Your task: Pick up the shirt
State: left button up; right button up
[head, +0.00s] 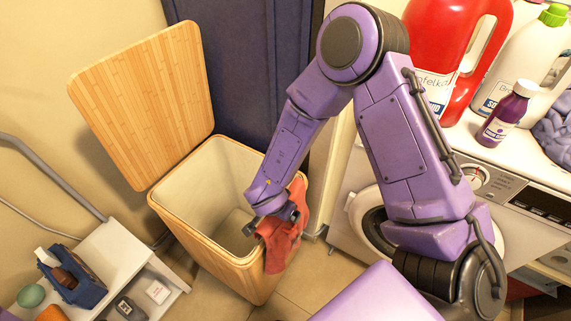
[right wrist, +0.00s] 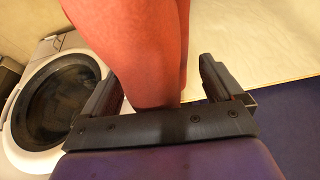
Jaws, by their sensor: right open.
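The red shirt (head: 280,248) hangs over the right rim of the wooden laundry hamper (head: 232,276), partly outside it. My right gripper (head: 262,226) is at that rim, right at the shirt. In the right wrist view the red shirt (right wrist: 135,50) lies between the two fingers of the open right gripper (right wrist: 165,90), closer to the left finger. Part of the shirt is hidden behind the gripper in the head view. My left gripper is not in view.
The hamper's lid (head: 145,100) stands open at the left. A washing machine (head: 350,225) stands at right, with a red detergent jug (head: 462,50), a white bottle (head: 520,60) and a purple bottle (head: 506,112) on top. A white shelf (head: 115,245) with small items is at lower left.

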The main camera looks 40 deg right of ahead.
jog(key=shift+f, duration=0.2)
dwell(0.3)
jog(key=c, duration=1.6)
